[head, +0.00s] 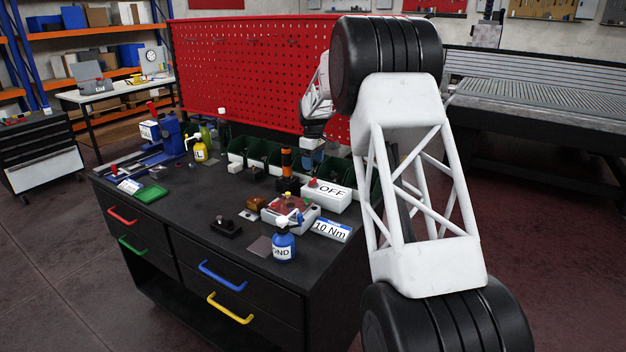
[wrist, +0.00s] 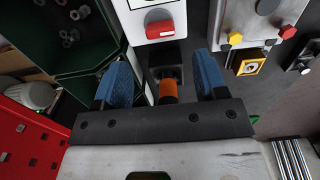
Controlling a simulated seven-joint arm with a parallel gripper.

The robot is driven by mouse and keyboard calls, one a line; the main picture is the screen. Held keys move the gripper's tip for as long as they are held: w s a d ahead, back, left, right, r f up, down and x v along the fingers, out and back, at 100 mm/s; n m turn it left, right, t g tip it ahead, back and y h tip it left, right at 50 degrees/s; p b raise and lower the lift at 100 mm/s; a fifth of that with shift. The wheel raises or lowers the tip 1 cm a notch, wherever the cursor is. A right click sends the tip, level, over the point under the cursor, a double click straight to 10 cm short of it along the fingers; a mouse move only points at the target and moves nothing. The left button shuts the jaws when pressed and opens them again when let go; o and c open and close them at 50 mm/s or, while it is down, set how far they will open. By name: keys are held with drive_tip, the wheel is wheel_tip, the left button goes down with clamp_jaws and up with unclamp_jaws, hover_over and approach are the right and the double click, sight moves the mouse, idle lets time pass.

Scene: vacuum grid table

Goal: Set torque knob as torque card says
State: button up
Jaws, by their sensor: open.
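The torque card (head: 331,231) is a white card with a blue edge reading "10 Nm", lying at the bench's front right. An upright orange and black cylinder (head: 287,160) on a black base may be the torque knob; I cannot read a scale on it. In the wrist view its orange part (wrist: 168,91) shows between my blue finger pads. My gripper (wrist: 163,68) is open, with gaps on both sides of the orange part. In the head view my gripper (head: 312,153) is above the bench near the green bins, beside the cylinder.
A white box marked OFF (head: 333,198) with a red switch stands close to the cylinder. A grey fixture with coloured knobs (head: 311,218) and a blue bottle (head: 284,247) stand nearer the front. Green bins (head: 237,150) line the back, before a red pegboard (head: 240,75).

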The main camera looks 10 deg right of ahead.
sight(313, 178)
drive_tip(key=shift+f, duration=3.75)
drive_tip(key=c, duration=0.9)
drive_tip(key=shift+m, duration=0.5)
drive_tip(key=m, duration=0.3)
drive_tip(key=shift+m, duration=0.3)
drive_tip(key=m, duration=0.4)
drive_tip(key=shift+w, duration=0.1)
